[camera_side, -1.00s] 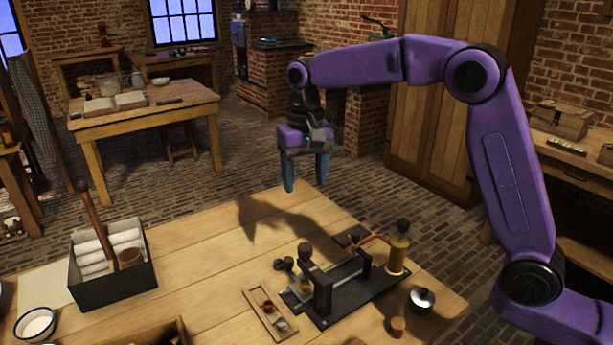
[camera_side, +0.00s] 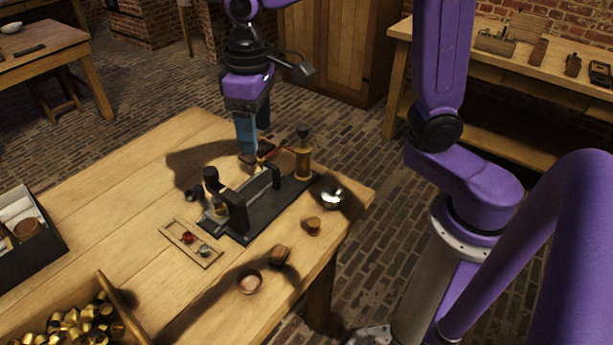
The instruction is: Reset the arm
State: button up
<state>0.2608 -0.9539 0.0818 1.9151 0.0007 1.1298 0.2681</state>
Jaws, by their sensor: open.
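My gripper (camera_side: 255,142) hangs pointing down beyond the black-based apparatus (camera_side: 262,207), at the back of the wooden table. Its two blue fingers are apart and I see nothing between them. The nearer fingertip overlaps the small dark block (camera_side: 257,161) behind the apparatus in the picture; I cannot tell whether they touch. My upper arm rises out of the top of the frame.
A brass cylinder (camera_side: 303,160) with a red wire stands at the apparatus's right end. A crate of brass pieces (camera_side: 103,283) and a dark box (camera_side: 60,245) stand left.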

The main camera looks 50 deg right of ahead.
jog(key=s+d+f+n, duration=0.2)
jog(key=s+d+n, duration=0.2)
jog(key=s, duration=0.6)
jog(key=s+d+f+n, duration=0.3)
jog(key=s+d, duration=0.4)
jog(key=s, duration=0.3)
jog(key=shift+s+n, duration=0.2)
jog(key=shift+n, duration=0.2)
